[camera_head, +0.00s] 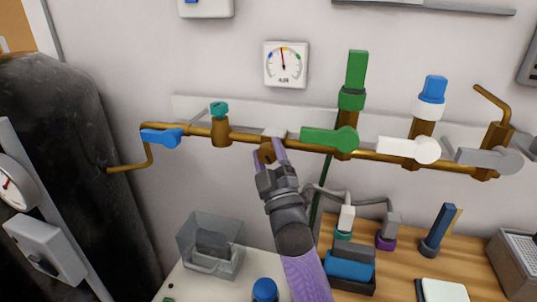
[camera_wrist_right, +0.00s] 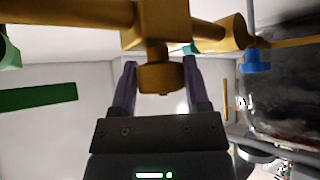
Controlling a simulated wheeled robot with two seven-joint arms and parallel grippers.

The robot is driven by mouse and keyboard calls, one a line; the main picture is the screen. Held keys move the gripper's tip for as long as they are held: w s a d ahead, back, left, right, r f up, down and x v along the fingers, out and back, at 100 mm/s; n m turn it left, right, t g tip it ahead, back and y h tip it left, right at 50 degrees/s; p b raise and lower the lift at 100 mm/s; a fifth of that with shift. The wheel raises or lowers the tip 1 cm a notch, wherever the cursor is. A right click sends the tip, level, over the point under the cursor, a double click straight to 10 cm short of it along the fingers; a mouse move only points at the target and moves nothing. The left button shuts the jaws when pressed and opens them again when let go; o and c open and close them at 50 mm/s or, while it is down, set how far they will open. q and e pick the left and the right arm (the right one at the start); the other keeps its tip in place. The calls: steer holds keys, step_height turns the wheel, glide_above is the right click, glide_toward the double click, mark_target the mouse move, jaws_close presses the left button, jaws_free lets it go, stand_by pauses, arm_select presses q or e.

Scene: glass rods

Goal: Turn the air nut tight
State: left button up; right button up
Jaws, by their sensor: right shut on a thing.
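The brass nut (camera_head: 266,152) hangs under the brass pipe (camera_head: 190,131), below a pale grey fitting (camera_head: 275,130). In the right wrist view the nut (camera_wrist_right: 160,78) is a blocky brass piece below a brass body (camera_wrist_right: 157,22). My right gripper (camera_head: 268,150) reaches up from below, one purple finger on each side of the nut, and is shut on it. In the right wrist view the fingers (camera_wrist_right: 160,72) stand left and right of the nut. Whether the nut is tight cannot be seen. My left gripper is not in view.
Along the pipe are a blue lever (camera_head: 161,137), a teal-topped valve (camera_head: 220,115), a green handle (camera_head: 322,138) and a white handle (camera_head: 402,149). A gauge (camera_head: 285,66) hangs above. A dark cylinder (camera_head: 75,140) stands left. A clear bin (camera_head: 208,268) and bench items are below.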

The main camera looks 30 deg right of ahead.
steer(key=o, duration=1.3)
steer(key=shift+c, duration=0.2)
steer(key=shift+s+f, duration=0.1)
steer(key=shift+s, duration=0.05)
steer(key=v, duration=0.9)
steer(key=shift+s+a+f+p, duration=0.1)
steer(key=shift+s+f+p, duration=0.1)
steer(key=shift+s+p, duration=0.1)
